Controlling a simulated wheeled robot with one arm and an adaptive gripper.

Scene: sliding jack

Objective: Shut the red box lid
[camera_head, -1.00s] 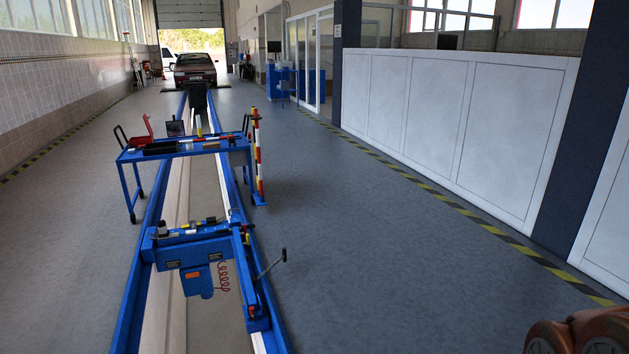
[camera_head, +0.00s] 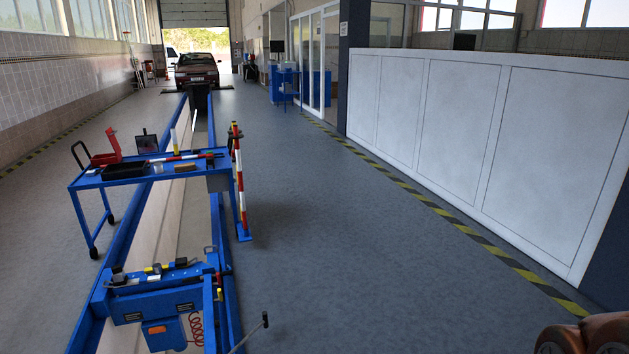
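The red box (camera_head: 104,158) sits on the left end of the blue cart's top, left of the middle of the view. Its red lid (camera_head: 114,143) stands open, tilted up steeply from the box. The blue cart (camera_head: 222,168) stands across the pit, some way ahead of me. My gripper is not in view; only an orange-brown part, likely of my arm, shows at the bottom right corner, far from the box.
A black tray (camera_head: 126,171), a brown block (camera_head: 186,168) and a red-white bar share the cart top. The blue sliding jack (camera_head: 160,300) spans the pit in front. A red-white post (camera_head: 239,180) stands right of the cart. The grey floor (camera_head: 340,230) to the right is clear up to the white panels (camera_head: 450,130).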

